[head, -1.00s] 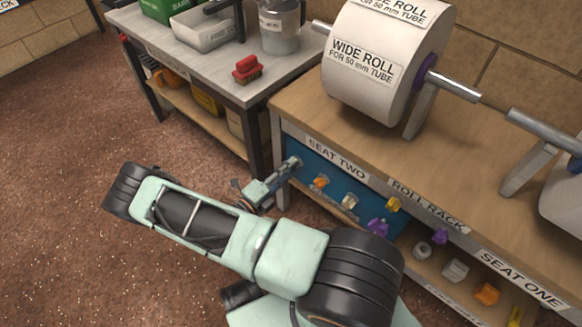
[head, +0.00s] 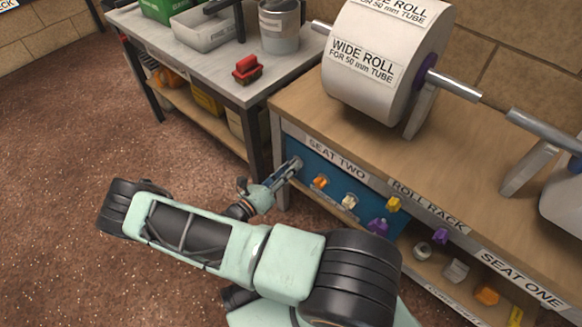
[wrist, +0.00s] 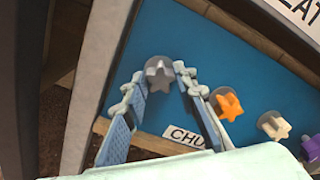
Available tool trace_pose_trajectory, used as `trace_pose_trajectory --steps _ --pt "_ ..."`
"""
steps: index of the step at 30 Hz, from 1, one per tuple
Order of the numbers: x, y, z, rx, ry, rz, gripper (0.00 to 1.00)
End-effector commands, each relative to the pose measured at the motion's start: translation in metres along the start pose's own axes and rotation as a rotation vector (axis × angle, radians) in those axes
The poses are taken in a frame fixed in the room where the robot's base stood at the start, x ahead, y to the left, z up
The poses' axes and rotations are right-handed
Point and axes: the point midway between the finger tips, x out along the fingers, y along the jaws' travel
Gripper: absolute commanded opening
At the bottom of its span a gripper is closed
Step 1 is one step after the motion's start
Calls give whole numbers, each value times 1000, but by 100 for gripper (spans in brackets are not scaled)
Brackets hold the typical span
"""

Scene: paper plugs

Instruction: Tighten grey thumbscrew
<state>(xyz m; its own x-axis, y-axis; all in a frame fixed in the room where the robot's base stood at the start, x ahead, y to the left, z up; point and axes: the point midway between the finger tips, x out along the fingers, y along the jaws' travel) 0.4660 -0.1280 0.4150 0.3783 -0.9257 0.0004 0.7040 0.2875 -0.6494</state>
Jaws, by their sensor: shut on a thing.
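The grey thumbscrew (wrist: 158,76), a star-shaped knob on a round grey base, sits on the blue panel (wrist: 215,75) in the wrist view. My gripper (wrist: 160,71) has one finger on each side of the knob and is shut on it. In the head view my gripper (head: 290,167) reaches the left end of the blue panel, under the SEAT TWO label (head: 337,161). The fingers largely hide the knob there. How far the screw is in cannot be told.
An orange star knob (wrist: 229,104) and a cream knob (wrist: 273,126) sit to the right on the same panel. A bench leg (wrist: 95,85) stands close on the left. A wide paper roll (head: 375,60) rests on the bench above.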

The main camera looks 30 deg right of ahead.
Motion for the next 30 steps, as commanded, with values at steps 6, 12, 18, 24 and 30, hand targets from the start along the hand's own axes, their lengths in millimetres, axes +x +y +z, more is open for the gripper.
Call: trace_pose_trajectory --steps 6,12,18,24,30 --pt "0 0 0 261 -1 1 1" --pt "0 0 0 506 -1 2 1" --pt "0 0 0 708 1 1 1" --pt "0 0 0 702 2 1 35" --pt "0 0 0 701 1 1 42"
